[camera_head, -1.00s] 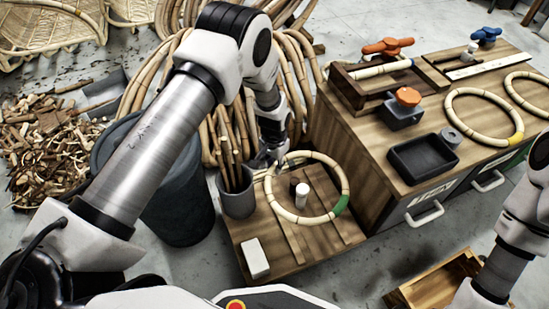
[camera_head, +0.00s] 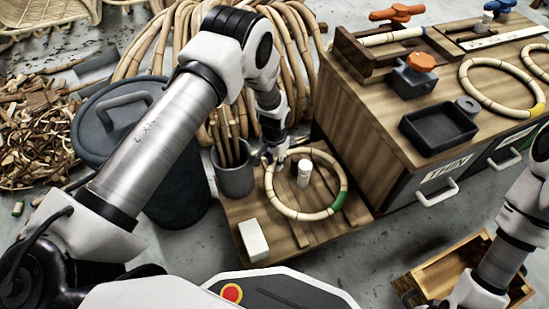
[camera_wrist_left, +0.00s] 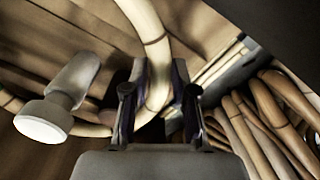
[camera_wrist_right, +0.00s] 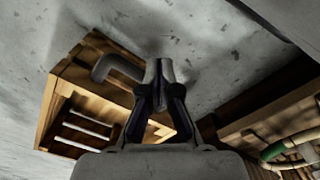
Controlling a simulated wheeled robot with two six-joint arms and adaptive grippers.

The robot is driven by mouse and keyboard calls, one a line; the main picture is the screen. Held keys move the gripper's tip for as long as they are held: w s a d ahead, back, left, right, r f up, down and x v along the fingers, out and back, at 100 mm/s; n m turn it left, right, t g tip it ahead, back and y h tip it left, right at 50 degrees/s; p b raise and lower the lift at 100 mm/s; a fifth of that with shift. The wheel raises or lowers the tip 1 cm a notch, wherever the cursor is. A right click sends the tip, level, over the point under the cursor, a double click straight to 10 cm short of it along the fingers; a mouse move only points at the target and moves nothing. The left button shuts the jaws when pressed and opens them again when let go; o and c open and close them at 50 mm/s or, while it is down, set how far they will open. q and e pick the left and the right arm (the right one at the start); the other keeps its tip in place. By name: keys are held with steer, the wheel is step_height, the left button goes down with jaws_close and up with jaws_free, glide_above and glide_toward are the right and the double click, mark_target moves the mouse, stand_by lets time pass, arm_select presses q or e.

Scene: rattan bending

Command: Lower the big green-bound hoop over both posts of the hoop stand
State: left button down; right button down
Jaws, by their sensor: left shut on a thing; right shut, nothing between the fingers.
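The big green-bound hoop (camera_head: 296,213) is a pale rattan ring with a green binding (camera_head: 339,200) at its right. It lies roughly level over the wooden hoop stand (camera_head: 285,250). A white-capped post (camera_head: 303,172) shows inside the ring, and also in the left wrist view (camera_wrist_left: 72,85). I cannot make out a second post. My left gripper (camera_head: 272,156) is shut on the hoop's back-left rim; the left wrist view shows the rim between its fingers (camera_wrist_left: 158,105). I cannot tell how high the hoop is. My right gripper (camera_wrist_right: 160,68) is shut and empty, above the floor near a crate.
A grey pot of canes (camera_head: 235,178) stands at the stand's back left, beside a dark bin (camera_head: 170,190). A white block (camera_head: 253,240) sits at the stand's front left. A wooden cabinet (camera_head: 345,130) is behind right. An open crate (camera_head: 450,270) is at the lower right.

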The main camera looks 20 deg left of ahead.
arm_select(q)
steer(key=shift+f, duration=0.65)
steer(key=c, duration=0.8)
jaws_free()
steer(key=shift+c, duration=0.2)
step_height(320, 180, up, 12)
